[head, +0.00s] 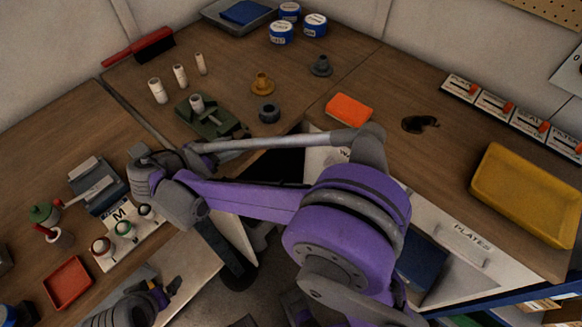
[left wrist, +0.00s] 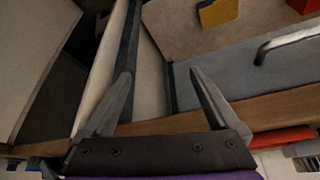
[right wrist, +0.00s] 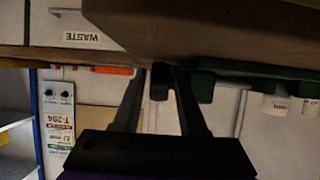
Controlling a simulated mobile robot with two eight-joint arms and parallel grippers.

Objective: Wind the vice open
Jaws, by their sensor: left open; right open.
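The vice (head: 212,124) is the low dark green body on the back-left bench, with a white cylinder (head: 197,103) standing at it. A small dark part, seemingly its handle, shows at its right end near the bench edge. The right wrist view is upside down and shows the vice (right wrist: 255,70) as a green body at the right. My right gripper (right wrist: 159,70) is open, its fingertips on either side of a dark block (right wrist: 160,84); contact cannot be told. Its fingers are not clear in the head view. My left gripper (left wrist: 160,72) is open and empty, low at the front left (head: 168,292).
White cylinders (head: 180,75), an ochre flanged piece (head: 262,83) and a dark grey ring (head: 268,112) stand near the vice. An orange block (head: 349,109) lies right. A red tray (head: 68,283) is front left, a yellow tray (head: 524,196) far right. My purple arm crosses the middle.

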